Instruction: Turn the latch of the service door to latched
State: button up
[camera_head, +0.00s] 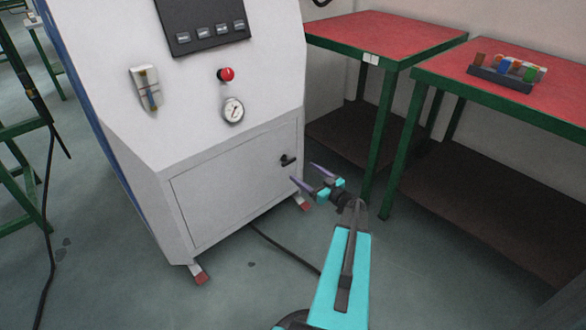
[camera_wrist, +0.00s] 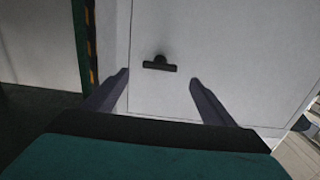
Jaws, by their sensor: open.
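The service door (camera_head: 235,185) is the white lower front panel of the white generator cabinet. It looks closed, flush with its frame. Its small black latch (camera_head: 288,160) sits near the door's upper right edge. In the wrist view the latch (camera_wrist: 159,63) shows as a dark bar lying crosswise with a round hub above its middle. My gripper (camera_head: 306,173) is open and empty in front of the door, just right of and a little below the latch. In the wrist view the two fingertips (camera_wrist: 159,78) stand apart on either side of the latch, not touching it.
Red-topped tables (camera_head: 390,32) with green legs stand to the right. A dark cable (camera_head: 285,248) lies on the floor. The floor before the door is otherwise mostly clear.

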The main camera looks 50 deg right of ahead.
jog(key=w+b, duration=0.2)
jog(key=w, duration=0.5)
jog(key=shift+w+d, duration=0.25)
jog(key=shift+d, duration=0.05)
